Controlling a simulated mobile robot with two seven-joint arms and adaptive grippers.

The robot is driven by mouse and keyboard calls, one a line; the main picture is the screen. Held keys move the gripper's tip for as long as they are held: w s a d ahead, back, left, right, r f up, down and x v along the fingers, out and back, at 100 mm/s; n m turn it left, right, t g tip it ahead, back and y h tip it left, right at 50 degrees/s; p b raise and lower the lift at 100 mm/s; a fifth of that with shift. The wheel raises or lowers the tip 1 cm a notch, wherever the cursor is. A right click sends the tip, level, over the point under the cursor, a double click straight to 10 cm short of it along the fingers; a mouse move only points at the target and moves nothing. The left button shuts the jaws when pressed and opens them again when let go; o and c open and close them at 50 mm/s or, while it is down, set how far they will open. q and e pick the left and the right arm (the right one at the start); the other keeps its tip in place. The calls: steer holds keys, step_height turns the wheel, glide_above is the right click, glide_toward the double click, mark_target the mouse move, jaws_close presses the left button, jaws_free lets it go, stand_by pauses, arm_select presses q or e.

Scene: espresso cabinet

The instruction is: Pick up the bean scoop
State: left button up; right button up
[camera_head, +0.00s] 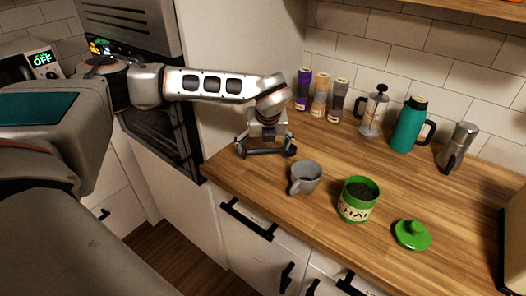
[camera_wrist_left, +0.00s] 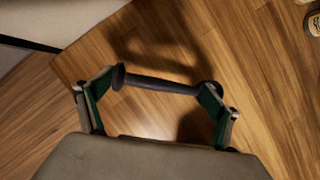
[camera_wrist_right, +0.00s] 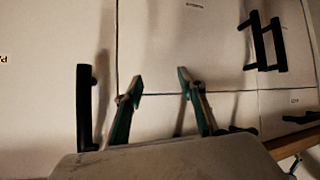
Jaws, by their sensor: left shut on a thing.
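The bean scoop (camera_wrist_left: 160,84) appears as a dark grey rod with wider, rounded ends. My left gripper (camera_head: 266,151) is shut on it lengthwise, one finger at each end, over the left end of the wooden counter. The scoop also shows as a dark bar between the fingers in the head view (camera_head: 268,153). I cannot tell whether it touches the counter. My right gripper (camera_wrist_right: 160,82) is open and empty in front of pale cabinet fronts. It does not show in the head view.
A grey mug (camera_head: 306,177) stands right of my left gripper. Several tubes, a French press (camera_head: 374,112), a teal jug (camera_head: 409,127) and a moka pot (camera_head: 458,148) line the wall.

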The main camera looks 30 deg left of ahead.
arm_select(q)
step_height(320, 180, up, 17)
steer(key=b, duration=0.1)
steer(key=s+a+f+p, duration=0.1)
steer(key=f, duration=0.2)
steer(key=s+a+f, duration=0.1)
steer(key=a+f, duration=0.1)
steer(key=f, duration=0.1)
steer(key=s+a+f+p, duration=0.1)
steer(key=s+f, duration=0.1)
steer(key=f, duration=0.1)
steer(key=shift+a+f+p, duration=0.2)
steer(key=shift+f+p, duration=0.15)
steer(key=shift+f, duration=0.05)
steer(key=shift+s+a+f, duration=0.1)
steer(key=shift+a+f, duration=0.1)
steer(key=shift+f, duration=1.5)
steer(key=shift+s+a+f, duration=0.1)
steer(key=shift+a+f, duration=0.05)
steer(key=shift+f, duration=1.9)
arm_select(e)
steer(key=shift+s+d+f, duration=0.15)
steer(key=shift+s+d, duration=0.3)
steer(key=shift+d, duration=0.3)
arm_select(q)
steer(key=shift+f+b, duration=0.45)
steer(key=shift+f, duration=0.15)
arm_select(e)
steer(key=shift+a+f, duration=0.1)
steer(key=shift+f, duration=0.3)
